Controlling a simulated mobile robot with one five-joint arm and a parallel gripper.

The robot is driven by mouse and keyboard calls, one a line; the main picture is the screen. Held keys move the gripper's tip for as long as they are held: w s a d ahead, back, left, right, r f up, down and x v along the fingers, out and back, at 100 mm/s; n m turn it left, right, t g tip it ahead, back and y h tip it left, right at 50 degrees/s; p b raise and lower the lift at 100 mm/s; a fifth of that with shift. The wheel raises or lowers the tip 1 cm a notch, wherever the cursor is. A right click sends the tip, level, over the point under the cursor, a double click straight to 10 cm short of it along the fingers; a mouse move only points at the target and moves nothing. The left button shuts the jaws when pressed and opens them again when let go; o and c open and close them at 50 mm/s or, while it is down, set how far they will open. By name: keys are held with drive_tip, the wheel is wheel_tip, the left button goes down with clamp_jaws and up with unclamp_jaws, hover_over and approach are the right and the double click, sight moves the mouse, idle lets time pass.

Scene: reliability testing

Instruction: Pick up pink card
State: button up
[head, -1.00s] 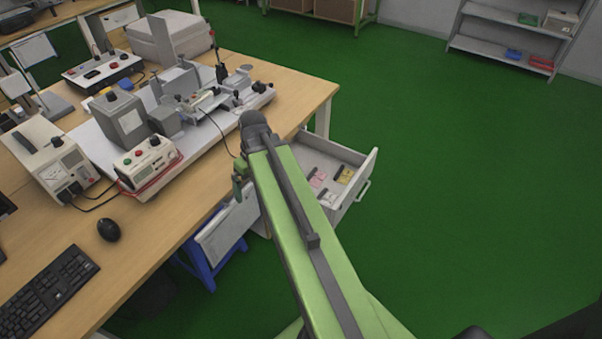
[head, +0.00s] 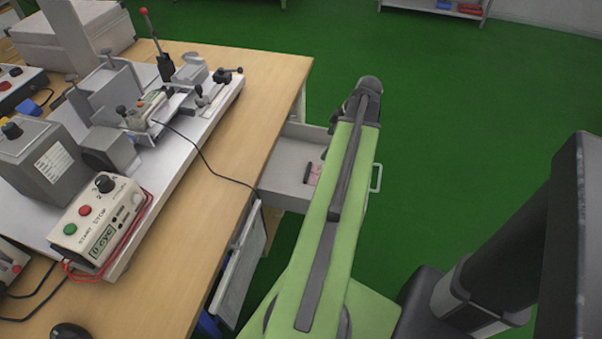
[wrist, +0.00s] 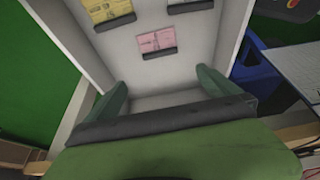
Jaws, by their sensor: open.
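The pink card (wrist: 156,40) lies flat in the open drawer (wrist: 218,52), with a black strip along its near edge. In the wrist view it is just beyond my gripper (wrist: 163,93), whose two green fingers are spread wide with nothing between them. The card is apart from both fingertips. In the head view a small part of the pink card (head: 316,169) shows in the drawer (head: 283,176), left of my arm, which hides the rest.
A yellow card (wrist: 104,9) and a pale card (wrist: 188,4) lie farther in the drawer, each with a black strip. The drawer walls flank my fingers. The workbench (head: 222,150) with test equipment stands left. Green floor (head: 460,130) is clear on the right.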

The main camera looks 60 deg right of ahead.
sight(307, 171)
drive_tip(key=b+x, duration=1.6)
drive_tip(key=x, duration=0.1)
drive_tip(key=shift+a+f, duration=0.15)
drive_tip(key=shift+f, duration=0.2)
drive_tip(key=shift+r, duration=0.2)
drive_tip(key=c, duration=1.1)
drive_tip(key=shift+o, duration=0.2)
